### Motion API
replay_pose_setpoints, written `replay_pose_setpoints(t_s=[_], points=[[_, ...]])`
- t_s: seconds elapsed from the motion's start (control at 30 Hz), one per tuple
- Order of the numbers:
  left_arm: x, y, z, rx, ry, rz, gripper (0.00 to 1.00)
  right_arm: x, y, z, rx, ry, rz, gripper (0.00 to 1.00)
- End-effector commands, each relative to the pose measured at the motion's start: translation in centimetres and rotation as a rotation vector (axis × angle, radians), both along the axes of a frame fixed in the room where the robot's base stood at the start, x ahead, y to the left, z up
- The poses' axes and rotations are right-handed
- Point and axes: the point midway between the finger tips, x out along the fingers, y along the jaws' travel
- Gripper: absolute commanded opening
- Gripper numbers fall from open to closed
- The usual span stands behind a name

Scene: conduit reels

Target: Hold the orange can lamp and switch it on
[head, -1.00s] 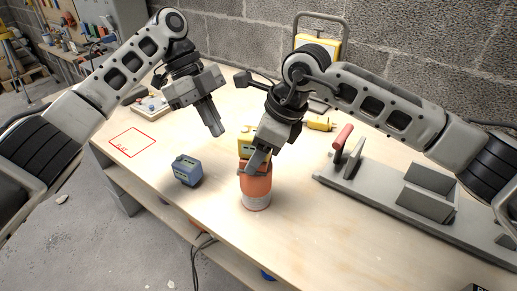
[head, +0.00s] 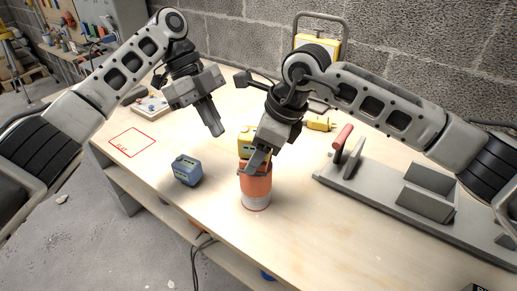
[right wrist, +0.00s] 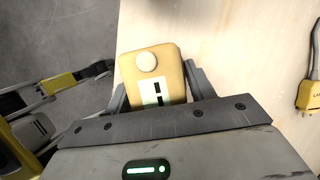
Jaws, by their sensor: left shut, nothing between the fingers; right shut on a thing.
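The orange can lamp (head: 256,185) stands upright on the table, with a pale band at its bottom. A yellow block (head: 247,140) with a label sits at its top. In the right wrist view the yellow block (right wrist: 172,68) shows a round cream button and a white label with a black mark. My right gripper (head: 256,168) is shut at the lamp's upper part, just below the yellow block. Its fingers flank the block in the wrist view. My left gripper (head: 216,129) is shut and empty, above the table, to the left of the lamp and apart from it.
A blue block (head: 187,170) lies left of the lamp. A red outlined square (head: 132,142) marks the table's left part. A grey fixture (head: 425,201) with a red handle (head: 343,136) stands right. A yellow plug-like thing (head: 319,124) lies behind. The front table is clear.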

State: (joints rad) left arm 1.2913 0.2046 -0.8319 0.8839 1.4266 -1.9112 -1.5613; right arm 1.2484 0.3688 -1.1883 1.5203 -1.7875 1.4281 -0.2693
Motion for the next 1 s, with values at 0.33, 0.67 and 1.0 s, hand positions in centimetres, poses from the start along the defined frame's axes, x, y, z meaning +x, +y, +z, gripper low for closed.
replay_pose_setpoints(t_s=[0.33, 0.67, 1.0], points=[[0.0, 0.0, 0.0, 0.000, 0.000, 0.000, 0.00, 0.1, 0.0, 0.2, 0.003, -0.003, 0.000, 0.22], [-0.5, -1.4, -4.1, -0.260, -0.035, 0.035, 0.00, 0.0, 0.1, 0.2, 0.003, -0.003, 0.000, 0.22], [-0.8, 1.4, -9.1, -0.801, -0.287, 0.384, 0.00, 0.0, 0.1, 0.2, 0.003, -0.003, 0.000, 0.22]])
